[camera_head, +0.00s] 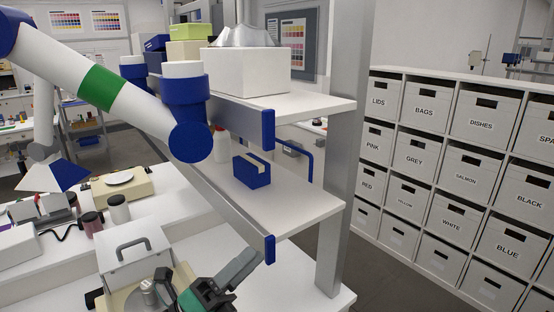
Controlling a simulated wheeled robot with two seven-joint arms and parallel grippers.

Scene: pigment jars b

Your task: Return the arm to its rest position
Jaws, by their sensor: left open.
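My left arm (125,100), white with a green band and blue joints, reaches in from the upper left across the front of the shelf unit. My left gripper (238,274), dark grey with a green part, is at the bottom edge, open, with nothing seen between its fingers. It is low in front of the shelf unit, beside a device with a metal knob (150,292); I cannot tell whether they touch. My right gripper is not in view.
A shelf unit (305,208) holds a blue box (251,171) and a white bottle (221,146). Jars (118,209) and a handled white case (135,262) stand on the left bench. Labelled bins (465,180) line the right.

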